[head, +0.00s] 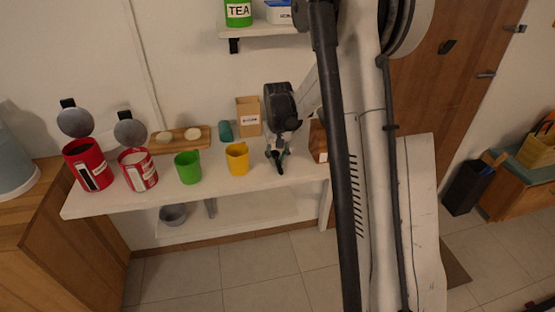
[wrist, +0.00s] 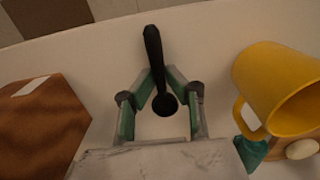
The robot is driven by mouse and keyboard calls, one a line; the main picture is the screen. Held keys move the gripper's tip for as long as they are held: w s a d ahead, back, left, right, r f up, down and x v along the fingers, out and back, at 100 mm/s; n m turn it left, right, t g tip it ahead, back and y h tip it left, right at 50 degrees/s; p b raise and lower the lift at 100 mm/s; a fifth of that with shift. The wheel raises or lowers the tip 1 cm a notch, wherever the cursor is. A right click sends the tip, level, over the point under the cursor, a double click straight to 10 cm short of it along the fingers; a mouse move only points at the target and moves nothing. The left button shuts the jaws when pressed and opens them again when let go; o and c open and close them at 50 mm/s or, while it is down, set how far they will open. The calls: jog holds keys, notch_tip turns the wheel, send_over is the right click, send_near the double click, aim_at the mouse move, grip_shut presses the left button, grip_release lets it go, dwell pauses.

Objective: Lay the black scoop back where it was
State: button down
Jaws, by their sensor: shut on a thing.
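The black scoop (wrist: 153,50) is held between the fingers of my gripper (wrist: 158,82) in the wrist view. Its handle points away toward the shelf's edge, and its round bowl lies back between the finger links. In the head view my gripper (head: 278,165) is low over the right part of the white shelf (head: 215,195), right of the yellow mug. The scoop is small and dark there. I cannot tell whether it touches the shelf.
The yellow mug (head: 237,160) stands close left of my gripper, and a brown box (head: 318,142) is close right. A green mug (head: 188,168), red canisters (head: 86,165), a teal cylinder (head: 226,131), a cardboard box (head: 248,115) and a wooden board (head: 179,141) also stand on the shelf.

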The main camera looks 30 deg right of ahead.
aim_at(278, 160)
jog(key=shift+f+b, duration=0.55)
jog(key=c, duration=1.6)
grip_release()
jog(key=shift+c, duration=0.2)
jog(key=shift+r, duration=0.1)
notch_tip(278, 160, up, 12)
jog(key=s+a+r+n+t, duration=0.2)
jog(key=s+a+r+t, duration=0.1)
jog(key=s+a+r, duration=0.75)
jog(key=s+a+f+t, duration=0.1)
jog(key=s+a, duration=0.3)
jog(key=s, duration=0.4)
jog(key=s+a+f+n+t, duration=0.1)
jog(key=s+a+f+t, duration=0.1)
jog(key=s, duration=0.7)
jog(key=shift+s+a+f+t, duration=0.3)
jog(key=shift+a+t, duration=0.3)
jog(key=shift+a, duration=0.5)
